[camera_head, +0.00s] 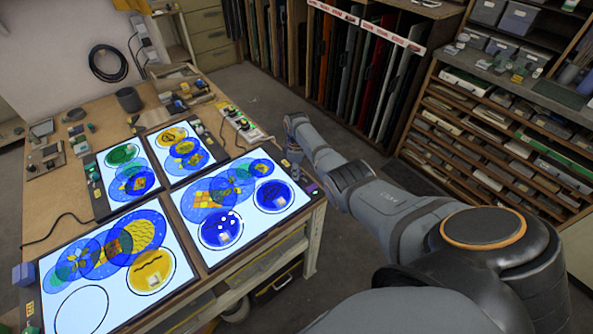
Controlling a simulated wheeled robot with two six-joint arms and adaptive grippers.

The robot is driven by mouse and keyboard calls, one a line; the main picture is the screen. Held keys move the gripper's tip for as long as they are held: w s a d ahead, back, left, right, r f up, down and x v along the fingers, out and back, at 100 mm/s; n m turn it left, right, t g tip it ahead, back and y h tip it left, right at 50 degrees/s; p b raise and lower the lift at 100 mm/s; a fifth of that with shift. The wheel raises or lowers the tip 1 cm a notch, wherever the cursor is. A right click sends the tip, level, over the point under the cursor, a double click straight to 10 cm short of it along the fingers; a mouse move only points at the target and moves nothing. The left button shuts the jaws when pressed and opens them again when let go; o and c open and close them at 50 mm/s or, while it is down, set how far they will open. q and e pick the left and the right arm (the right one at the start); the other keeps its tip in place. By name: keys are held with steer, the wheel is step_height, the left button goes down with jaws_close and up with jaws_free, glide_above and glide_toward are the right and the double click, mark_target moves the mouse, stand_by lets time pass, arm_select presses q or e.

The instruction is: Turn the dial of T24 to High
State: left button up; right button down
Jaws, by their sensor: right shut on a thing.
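Several lit light panels lie on the wooden table, with coloured glass discs on them. The right-hand panel (262,214) has a dark control strip (304,184) along its right end. My right gripper (292,158) hangs from my arm at the far end of this strip. It is shut on a small control there, which looks like the dial, though the fingers hide most of it. The dial's setting and the T24 label are too small to read. My left gripper is not in view.
A back panel (201,170), a left panel (102,178) and a front panel (170,291) cover much of the table. A power strip (241,124) lies along the back right edge. A dark cup (129,100) stands behind. Shelves (490,135) fill the right.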

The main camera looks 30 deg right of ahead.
steer(key=shift+w+r, duration=0.1)
stand_by(0.3)
steer(key=c, duration=1.1)
jaws_free()
steer(key=shift+o, duration=0.2)
step_height(320, 180, up, 12)
